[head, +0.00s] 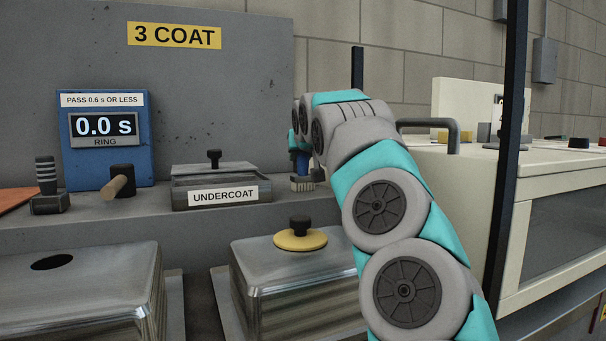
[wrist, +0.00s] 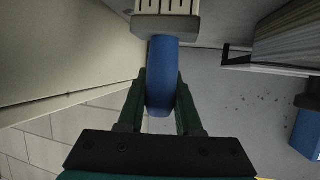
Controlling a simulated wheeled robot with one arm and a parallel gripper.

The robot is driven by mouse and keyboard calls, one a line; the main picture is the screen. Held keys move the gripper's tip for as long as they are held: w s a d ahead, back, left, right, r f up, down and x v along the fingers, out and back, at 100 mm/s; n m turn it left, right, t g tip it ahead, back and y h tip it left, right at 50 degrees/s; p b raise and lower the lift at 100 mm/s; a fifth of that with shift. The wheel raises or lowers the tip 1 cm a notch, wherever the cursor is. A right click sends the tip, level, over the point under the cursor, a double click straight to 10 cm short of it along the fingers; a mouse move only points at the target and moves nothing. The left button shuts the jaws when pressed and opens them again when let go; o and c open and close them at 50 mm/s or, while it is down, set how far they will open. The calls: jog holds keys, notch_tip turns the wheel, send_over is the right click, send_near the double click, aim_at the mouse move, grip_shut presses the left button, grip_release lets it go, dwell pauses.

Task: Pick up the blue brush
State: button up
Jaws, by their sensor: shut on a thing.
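The blue brush shows in the wrist view as a rounded blue handle (wrist: 162,62) with a pale slotted head (wrist: 166,23) at the top of the picture. My gripper (wrist: 161,95) is shut on the handle, one dark green finger on each side. In the head view the brush (head: 302,183) is small and upright, head down, just right of the undercoat tray. My arm partly hides its upper part there. I cannot tell whether its head touches the shelf.
The undercoat tray (head: 222,190) with a black-knobbed lid stands left of the brush. A blue timer panel (head: 104,165) reads 0.0 s. In front are metal boxes, one with a yellow lid (head: 300,240). A dark post (head: 510,130) and cream cabinet (head: 545,190) stand right.

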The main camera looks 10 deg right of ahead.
grip_shut()
jog(key=shift+r, duration=0.15)
jog(key=shift+d+r, duration=0.1)
jog(key=shift+r, duration=0.4)
jog(key=shift+s+r, duration=1.1)
jog(key=shift+s, duration=0.15)
jog(key=s+r+b, duration=0.1)
jog(key=s+b, duration=0.2)
jog(key=s, duration=1)
jog(key=shift+s+r, duration=0.25)
jog(key=shift+r, duration=0.05)
